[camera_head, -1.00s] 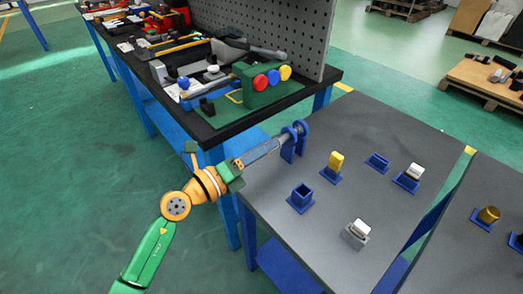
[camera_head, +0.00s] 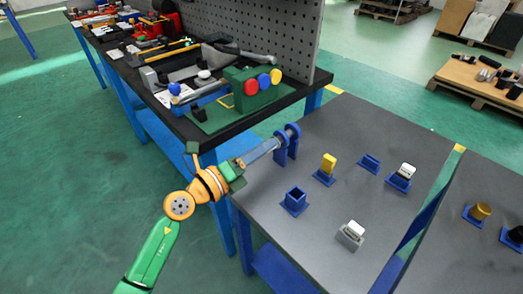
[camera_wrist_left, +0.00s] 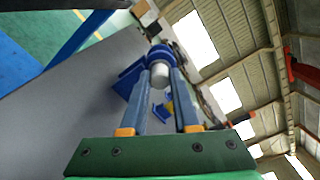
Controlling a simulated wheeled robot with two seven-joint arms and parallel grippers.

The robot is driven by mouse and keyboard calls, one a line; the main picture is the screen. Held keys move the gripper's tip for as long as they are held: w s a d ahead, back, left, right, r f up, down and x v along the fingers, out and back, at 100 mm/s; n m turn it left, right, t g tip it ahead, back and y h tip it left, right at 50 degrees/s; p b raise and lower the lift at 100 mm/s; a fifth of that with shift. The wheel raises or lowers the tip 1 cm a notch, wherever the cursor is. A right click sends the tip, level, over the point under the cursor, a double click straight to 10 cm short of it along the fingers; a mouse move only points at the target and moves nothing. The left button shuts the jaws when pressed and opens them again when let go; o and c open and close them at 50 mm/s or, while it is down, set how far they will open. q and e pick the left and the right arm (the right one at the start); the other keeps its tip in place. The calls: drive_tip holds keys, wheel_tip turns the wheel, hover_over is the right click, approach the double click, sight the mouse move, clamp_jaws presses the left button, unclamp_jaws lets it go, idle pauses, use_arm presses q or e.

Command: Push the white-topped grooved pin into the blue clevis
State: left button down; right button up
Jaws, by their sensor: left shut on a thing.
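The blue clevis (camera_head: 292,146) stands upright at the near-left edge of the grey table. My left gripper (camera_head: 275,145) reaches in from the left, its long fingers pointing at the clevis's ringed lugs. In the left wrist view the fingers are shut on a pale, white-ended round pin (camera_wrist_left: 160,73). The pin lies in line with the blue clevis ring (camera_wrist_left: 160,52), right in front of it or partly in it; the depth is unclear. The pin's groove and far end are hidden. My right gripper is not in view.
Right of the clevis stand a yellow block in a blue holder (camera_head: 325,178), an empty blue square socket (camera_head: 295,205), a white-topped piece in a grey holder (camera_head: 350,238) and another in blue (camera_head: 398,184). A black bench (camera_head: 285,98) with a pegboard stands behind.

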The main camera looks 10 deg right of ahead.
use_arm(q)
drive_tip(key=shift+w+d, duration=0.25)
drive_tip(key=shift+d, duration=0.15)
drive_tip(key=c, duration=0.6)
unclamp_jaws()
drive_tip(key=shift+p+v, duration=0.8)
drive_tip(key=shift+v, duration=1.65)
drive_tip(key=shift+s+a, duration=0.1)
